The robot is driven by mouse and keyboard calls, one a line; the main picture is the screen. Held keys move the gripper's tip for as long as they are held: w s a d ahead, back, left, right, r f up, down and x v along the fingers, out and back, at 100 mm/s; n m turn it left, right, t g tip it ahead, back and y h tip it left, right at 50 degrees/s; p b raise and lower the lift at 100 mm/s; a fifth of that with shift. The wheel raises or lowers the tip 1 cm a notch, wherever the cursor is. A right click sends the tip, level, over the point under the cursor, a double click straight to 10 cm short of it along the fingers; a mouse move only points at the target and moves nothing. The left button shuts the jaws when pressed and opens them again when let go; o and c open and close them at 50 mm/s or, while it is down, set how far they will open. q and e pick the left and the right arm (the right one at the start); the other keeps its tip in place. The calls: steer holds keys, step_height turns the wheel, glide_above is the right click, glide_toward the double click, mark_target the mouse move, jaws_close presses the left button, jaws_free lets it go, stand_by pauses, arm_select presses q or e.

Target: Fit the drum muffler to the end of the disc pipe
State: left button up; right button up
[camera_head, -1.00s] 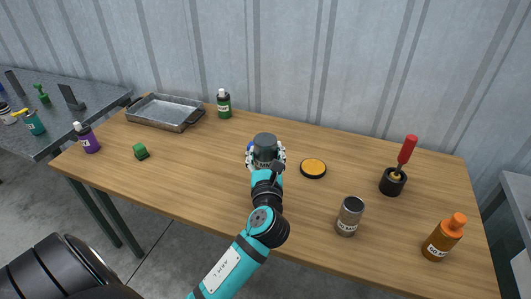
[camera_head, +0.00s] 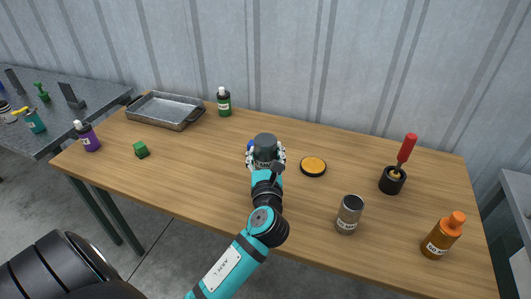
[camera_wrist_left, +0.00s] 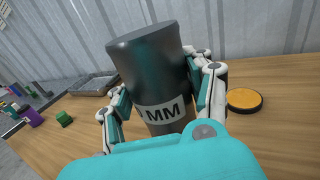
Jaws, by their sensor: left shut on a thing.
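My left gripper (camera_head: 265,158) is shut on a dark grey cylindrical can (camera_head: 265,141) over the middle of the wooden table. In the left wrist view the can (camera_wrist_left: 152,65) stands nearly upright, slightly tilted, between the fingers, with a pale label reading "MM". Its lower part is hidden by my gripper, so I cannot tell whether it touches the table. I see nothing plainly recognisable as a drum muffler or a disc pipe. A black disc with an orange top (camera_head: 313,167) lies just right of the gripper. My right gripper is not in view.
A silver can (camera_head: 349,214), an orange bottle (camera_head: 442,237) and a black holder (camera_head: 392,181) with a red-handled tool (camera_head: 407,148) stand right. A metal tray (camera_head: 166,111), green bottle (camera_head: 224,102), green cube (camera_head: 141,150) and purple bottle (camera_head: 88,137) are left. The table's front left is clear.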

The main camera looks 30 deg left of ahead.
arm_select(q)
steer(key=shift+f, duration=0.65)
stand_by(0.4)
